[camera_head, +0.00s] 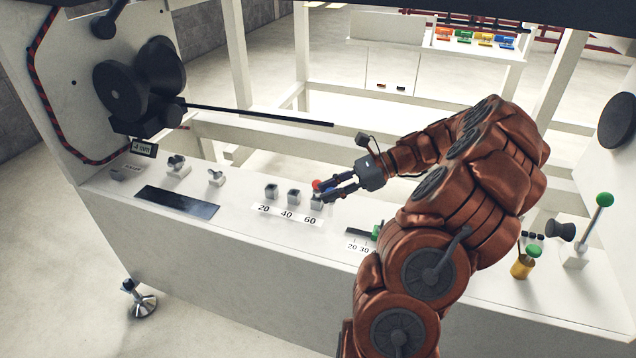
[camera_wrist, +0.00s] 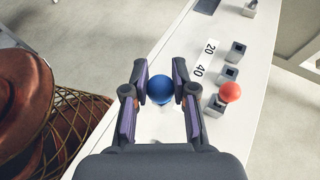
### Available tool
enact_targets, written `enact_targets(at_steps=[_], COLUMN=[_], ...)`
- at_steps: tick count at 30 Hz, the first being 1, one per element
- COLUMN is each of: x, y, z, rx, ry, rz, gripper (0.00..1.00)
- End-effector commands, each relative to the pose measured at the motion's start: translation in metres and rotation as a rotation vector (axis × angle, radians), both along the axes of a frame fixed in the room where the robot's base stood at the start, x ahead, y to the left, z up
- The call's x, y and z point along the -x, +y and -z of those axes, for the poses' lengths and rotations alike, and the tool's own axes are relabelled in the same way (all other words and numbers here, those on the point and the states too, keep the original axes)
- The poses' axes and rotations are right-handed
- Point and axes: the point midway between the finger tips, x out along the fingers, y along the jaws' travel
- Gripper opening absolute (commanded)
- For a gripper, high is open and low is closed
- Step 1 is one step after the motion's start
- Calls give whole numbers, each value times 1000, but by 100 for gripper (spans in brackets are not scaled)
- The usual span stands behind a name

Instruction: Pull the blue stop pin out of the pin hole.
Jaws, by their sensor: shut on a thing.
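The blue stop pin shows as a round blue knob (camera_wrist: 160,89) between my fingertips in the wrist view. My gripper (camera_wrist: 160,85) is shut on it; in the head view the gripper (camera_head: 326,190) is low over the panel beside the 60 mark. The knob hides the pin's shaft and lower end, so I cannot tell whether it sits in a hole. Grey pin-hole blocks stand at 20 (camera_wrist: 238,50) and 40 (camera_wrist: 229,73), with open, empty holes.
The white panel (camera_head: 240,240) carries a dark slot plate (camera_head: 177,201) and small levers at left. A green slider (camera_head: 376,232) lies under my arm. A dark rod (camera_head: 260,115) extends from the reel at left above the panel.

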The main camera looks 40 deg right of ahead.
Motion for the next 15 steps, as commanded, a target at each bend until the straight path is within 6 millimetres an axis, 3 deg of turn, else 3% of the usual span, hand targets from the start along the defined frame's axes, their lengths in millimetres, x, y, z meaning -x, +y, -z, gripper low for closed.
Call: enact_targets(at_steps=[15], x=[9], y=[0], z=[-26], rx=[-1], ry=[1], rz=[-1], gripper=[0])
